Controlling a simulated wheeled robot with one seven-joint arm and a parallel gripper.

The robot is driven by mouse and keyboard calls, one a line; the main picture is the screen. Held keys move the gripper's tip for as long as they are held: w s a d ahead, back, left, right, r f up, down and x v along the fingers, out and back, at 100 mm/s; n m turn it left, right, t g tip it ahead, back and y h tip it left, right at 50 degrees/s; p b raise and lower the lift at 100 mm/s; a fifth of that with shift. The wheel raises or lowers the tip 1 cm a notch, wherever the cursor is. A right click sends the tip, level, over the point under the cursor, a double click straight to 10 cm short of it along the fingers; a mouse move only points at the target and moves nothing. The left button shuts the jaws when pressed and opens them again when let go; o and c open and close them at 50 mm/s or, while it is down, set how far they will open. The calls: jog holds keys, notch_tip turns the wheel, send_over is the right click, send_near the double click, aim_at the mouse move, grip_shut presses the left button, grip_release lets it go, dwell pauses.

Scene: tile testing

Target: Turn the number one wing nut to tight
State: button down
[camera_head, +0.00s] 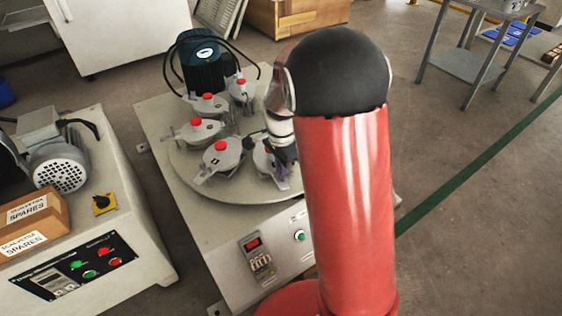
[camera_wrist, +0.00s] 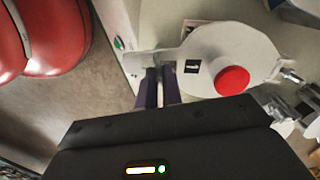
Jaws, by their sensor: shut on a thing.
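In the wrist view, a pale round holder (camera_wrist: 215,52) has a red knob (camera_wrist: 232,80) and a small dark label that I cannot read. A flat metal tab sticks out from its left side. My gripper (camera_wrist: 160,72) has its two purple fingers close together at this tab, shut on what seems to be the wing nut, which is mostly hidden between the fingers. In the head view, my gripper (camera_head: 281,172) is at the front right holder (camera_head: 262,159) on the round plate (camera_head: 240,196). My arm covers part of this holder.
Several similar red-knobbed holders stand on the plate, including one at the front (camera_head: 222,158). A dark green motor (camera_head: 203,65) stands behind them. A control panel (camera_head: 262,258) is on the machine's front. Another machine with a spares box (camera_head: 30,222) stands left.

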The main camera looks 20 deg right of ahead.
jog(key=shift+m+p, duration=0.8)
jog(key=shift+m, duration=0.7)
jog(key=c, duration=1.6)
grip_release()
jog(key=shift+o, duration=0.2)
notch_tip(320, 180, up, 8)
jog(key=shift+f+p, duration=0.1)
jog(key=shift+p, duration=0.5)
